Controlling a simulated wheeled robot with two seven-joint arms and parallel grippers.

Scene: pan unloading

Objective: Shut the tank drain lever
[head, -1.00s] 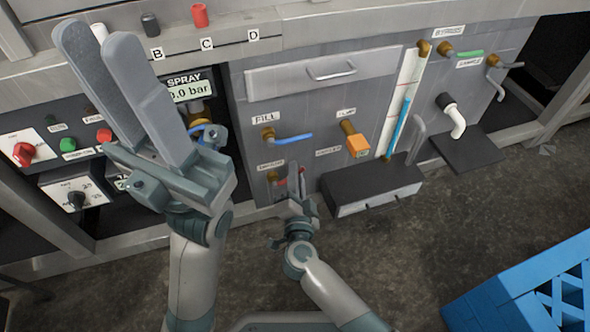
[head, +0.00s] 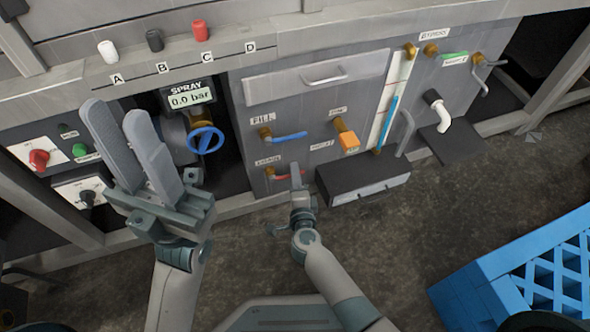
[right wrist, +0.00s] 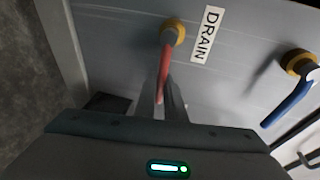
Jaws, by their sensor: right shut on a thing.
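The drain lever is a red handle (head: 281,177) on a brass fitting, low on the grey panel, under a small label. In the right wrist view the red lever (right wrist: 165,68) runs from its brass fitting down between my fingers, beside the DRAIN label (right wrist: 207,34). My right gripper (head: 296,171) is shut on the lever; its fingers also show in the right wrist view (right wrist: 168,98). The fingers partly hide the lever's end. My left gripper (head: 114,112) is open and empty, raised in front of the panel at the left, with a gap between its fingers.
The blue fill lever (head: 290,136) sits just above the drain lever. A black box (head: 362,184) juts out close to the right of my right gripper. A blue valve wheel (head: 206,140) is under the spray display. A blue crate (head: 480,275) stands on the floor at right.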

